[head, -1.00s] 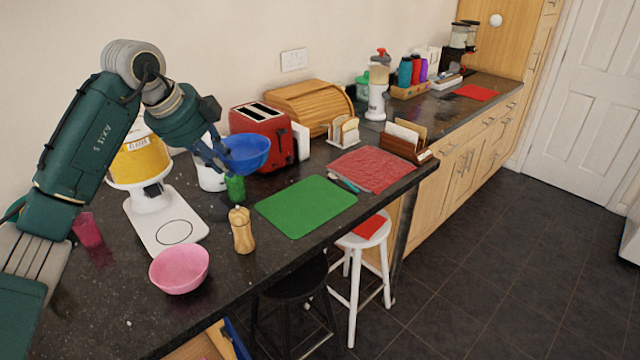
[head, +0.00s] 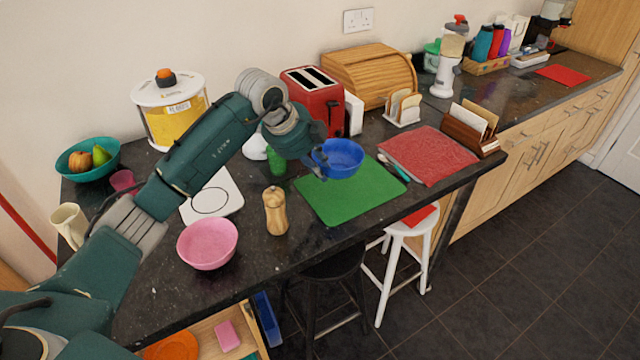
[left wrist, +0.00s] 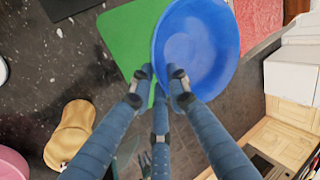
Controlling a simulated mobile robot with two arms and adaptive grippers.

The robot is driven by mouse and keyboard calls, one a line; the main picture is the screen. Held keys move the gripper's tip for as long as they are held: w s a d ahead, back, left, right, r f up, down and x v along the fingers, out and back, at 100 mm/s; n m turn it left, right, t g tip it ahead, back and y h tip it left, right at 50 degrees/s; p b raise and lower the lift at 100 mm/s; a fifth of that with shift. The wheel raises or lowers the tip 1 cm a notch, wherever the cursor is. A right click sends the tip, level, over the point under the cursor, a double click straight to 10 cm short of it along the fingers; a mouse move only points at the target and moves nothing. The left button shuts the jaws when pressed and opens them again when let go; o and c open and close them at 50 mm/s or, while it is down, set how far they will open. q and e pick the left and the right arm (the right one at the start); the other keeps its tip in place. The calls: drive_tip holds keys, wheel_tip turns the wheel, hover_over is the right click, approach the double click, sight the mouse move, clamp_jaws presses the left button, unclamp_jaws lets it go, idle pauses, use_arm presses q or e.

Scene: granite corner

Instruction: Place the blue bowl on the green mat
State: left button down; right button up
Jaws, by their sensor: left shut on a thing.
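The blue bowl (head: 340,157) is held by my left gripper (head: 316,166), which is shut on the bowl's left rim. In the head view the bowl is above the far part of the green mat (head: 345,205), and it looks upright. In the left wrist view the blue bowl (left wrist: 195,45) hangs from the fingers (left wrist: 162,85) and covers part of the green mat (left wrist: 128,35). The size of the gap between bowl and mat is hard to tell. My right gripper is not in view.
A wooden pepper mill (head: 275,211) and a pink bowl (head: 207,243) stand left of the mat. A green item (head: 276,166) stands behind the mill. A red cloth (head: 430,155) lies right of the mat. The counter's front edge runs close below the mat.

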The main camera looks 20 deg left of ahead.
use_arm(q)
wheel_tip(320, 180, down, 3)
drive_tip(key=shift+r, duration=0.15)
wheel_tip(320, 180, down, 4)
drive_tip(key=shift+r+p, duration=0.1)
drive_tip(key=shift+p, duration=0.55)
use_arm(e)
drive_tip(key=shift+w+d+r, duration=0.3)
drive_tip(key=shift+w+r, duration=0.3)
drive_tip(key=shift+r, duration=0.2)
use_arm(q)
drive_tip(key=shift+f, duration=0.2)
drive_tip(key=c, duration=1.7)
unclamp_jaws()
drive_tip(key=shift+o, duration=0.2)
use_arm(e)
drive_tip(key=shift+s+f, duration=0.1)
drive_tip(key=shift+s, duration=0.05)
